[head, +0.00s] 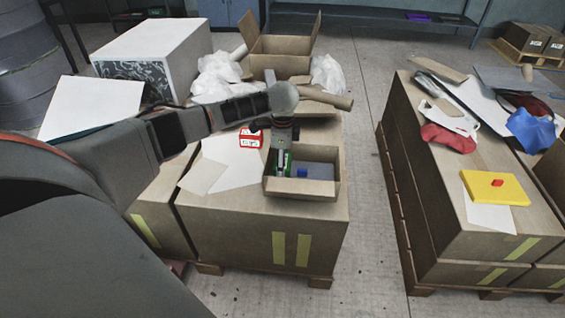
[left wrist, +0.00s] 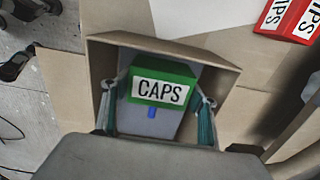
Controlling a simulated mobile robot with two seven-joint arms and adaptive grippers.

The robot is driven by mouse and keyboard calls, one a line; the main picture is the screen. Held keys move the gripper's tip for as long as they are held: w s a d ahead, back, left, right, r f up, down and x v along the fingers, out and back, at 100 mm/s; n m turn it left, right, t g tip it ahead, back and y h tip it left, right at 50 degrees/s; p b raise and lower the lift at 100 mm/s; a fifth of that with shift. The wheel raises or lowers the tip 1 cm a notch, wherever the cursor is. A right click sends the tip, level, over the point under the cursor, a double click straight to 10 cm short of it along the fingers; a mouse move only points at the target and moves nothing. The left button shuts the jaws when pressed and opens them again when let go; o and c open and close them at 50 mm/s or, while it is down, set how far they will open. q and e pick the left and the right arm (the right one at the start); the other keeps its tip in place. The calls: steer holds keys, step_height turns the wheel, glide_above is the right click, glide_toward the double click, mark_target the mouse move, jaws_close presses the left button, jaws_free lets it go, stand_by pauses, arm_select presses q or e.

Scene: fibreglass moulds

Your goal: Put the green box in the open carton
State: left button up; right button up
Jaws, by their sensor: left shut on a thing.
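The green box (left wrist: 158,82), labelled CAPS, is between the two fingers of my left gripper (left wrist: 158,104), which is shut on it. In the head view the green box (head: 287,160) shows only as a sliver beside my left gripper (head: 281,162). The small open carton (head: 300,188) stands on the near edge of the middle stack. The box and fingertips are within its opening; I cannot tell whether the box touches the bottom. A grey-blue item (head: 315,170) with a blue part lies inside the carton. My right gripper is not in view.
A red box (head: 250,138) lies left of the carton, beside flat sheets (head: 228,165). A larger open carton (head: 281,46), white bags (head: 218,72) and cardboard tubes (head: 325,97) are behind. Another stack at right holds a yellow box (head: 490,187), with clear floor between the stacks.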

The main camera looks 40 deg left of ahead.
arm_select(q)
steer(key=o, duration=1.1)
steer(key=shift+o, duration=0.5)
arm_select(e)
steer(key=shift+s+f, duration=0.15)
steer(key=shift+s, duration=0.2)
arm_select(q)
steer(key=shift+r, duration=0.45)
steer(key=r+p, duration=0.1)
steer(key=r, duration=0.2)
steer(key=r+p, duration=0.1)
steer(key=r, duration=0.2)
steer(key=shift+w, duration=0.2)
step_height(320, 180, up, 6)
steer(key=p, duration=0.2)
steer(key=shift+s+p, duration=0.2)
steer(key=shift+p, duration=0.2)
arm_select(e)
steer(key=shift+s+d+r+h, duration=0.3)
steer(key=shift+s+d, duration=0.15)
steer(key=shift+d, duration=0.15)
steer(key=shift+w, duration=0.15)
